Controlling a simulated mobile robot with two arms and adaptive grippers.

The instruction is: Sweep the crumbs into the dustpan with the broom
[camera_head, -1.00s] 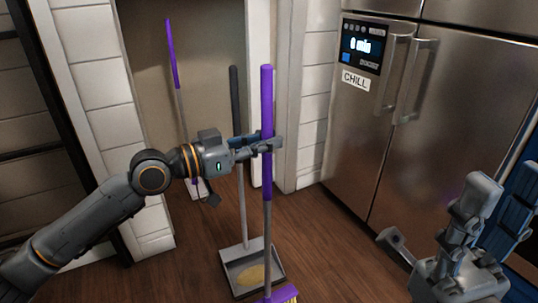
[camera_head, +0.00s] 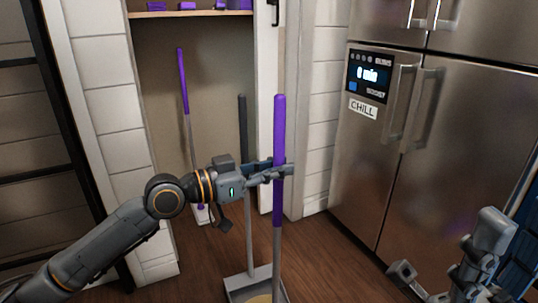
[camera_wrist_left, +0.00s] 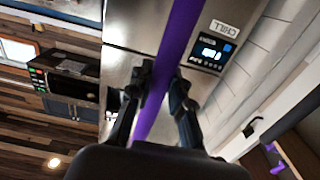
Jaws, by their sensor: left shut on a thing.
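The broom (camera_head: 279,130) stands upright, with a purple upper handle and grey lower shaft; its head is below the head view. My left gripper (camera_head: 284,171) is shut around the purple handle, which also crosses the left wrist view (camera_wrist_left: 178,45). Behind the broom stands the long-handled dustpan (camera_head: 236,283), its handle dark at the top. Yellow crumbs (camera_head: 262,299) show in the pan at the bottom edge, partly cut off. My right gripper (camera_head: 447,254) is at the lower right, empty, its fingers spread apart.
A second purple-handled tool (camera_head: 183,82) leans in the open closet, below a shelf (camera_head: 190,13) with purple items. A steel fridge (camera_head: 345,180) stands at the right. Wooden floor (camera_head: 335,250) lies clear between the broom and the fridge.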

